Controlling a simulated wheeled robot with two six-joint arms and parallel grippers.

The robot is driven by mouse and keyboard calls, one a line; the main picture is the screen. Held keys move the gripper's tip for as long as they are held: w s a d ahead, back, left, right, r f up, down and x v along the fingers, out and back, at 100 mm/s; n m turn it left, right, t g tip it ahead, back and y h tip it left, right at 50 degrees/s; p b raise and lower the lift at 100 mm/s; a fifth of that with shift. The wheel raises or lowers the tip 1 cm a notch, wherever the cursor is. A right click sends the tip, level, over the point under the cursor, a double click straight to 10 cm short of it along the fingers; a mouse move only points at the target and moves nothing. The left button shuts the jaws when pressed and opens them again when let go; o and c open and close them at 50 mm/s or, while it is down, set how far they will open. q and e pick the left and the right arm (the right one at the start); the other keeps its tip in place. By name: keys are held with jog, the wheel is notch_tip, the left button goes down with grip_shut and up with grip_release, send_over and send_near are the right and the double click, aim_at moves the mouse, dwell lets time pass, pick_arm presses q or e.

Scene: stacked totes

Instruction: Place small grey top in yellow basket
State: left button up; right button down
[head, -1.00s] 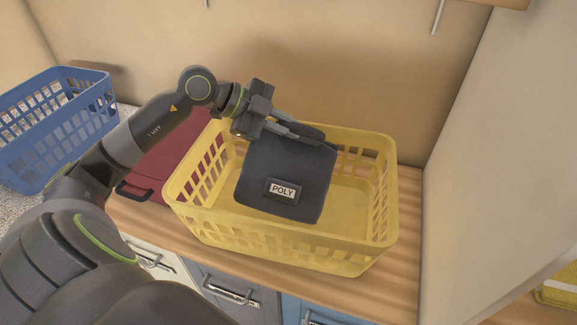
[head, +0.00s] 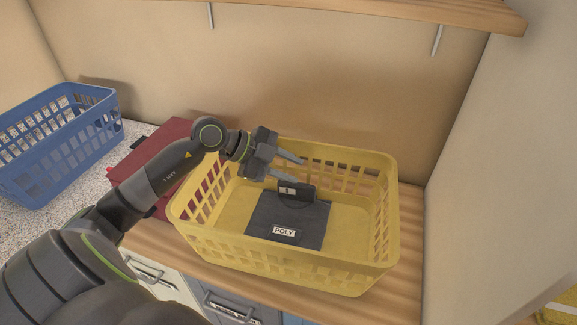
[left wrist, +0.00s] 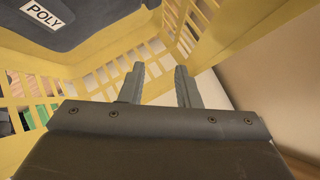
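The small grey top, a dark grey folded piece with a white POLY label (head: 268,222), lies inside the yellow basket (head: 290,262), on its floor toward the left. A small dark part with a light tag stands up at its back edge. My left gripper (head: 302,169) is above the back left part of the basket, fingers apart and empty, clear of the top. In the left wrist view the open fingers (left wrist: 161,88) show nothing between them, and the top (left wrist: 75,18) shows at the upper left. My right gripper is not in view.
The yellow basket stands on a wooden counter (head: 408,240). A blue basket (head: 55,150) stands farther left. A wall rises on the right, and a shelf (head: 400,12) hangs above.

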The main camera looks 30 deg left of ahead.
pick_arm(q)
jog(key=shift+r, duration=0.15)
jog(key=shift+a, duration=0.1)
jog(key=shift+p+v, duration=0.65)
jog(key=shift+v, duration=5.3)
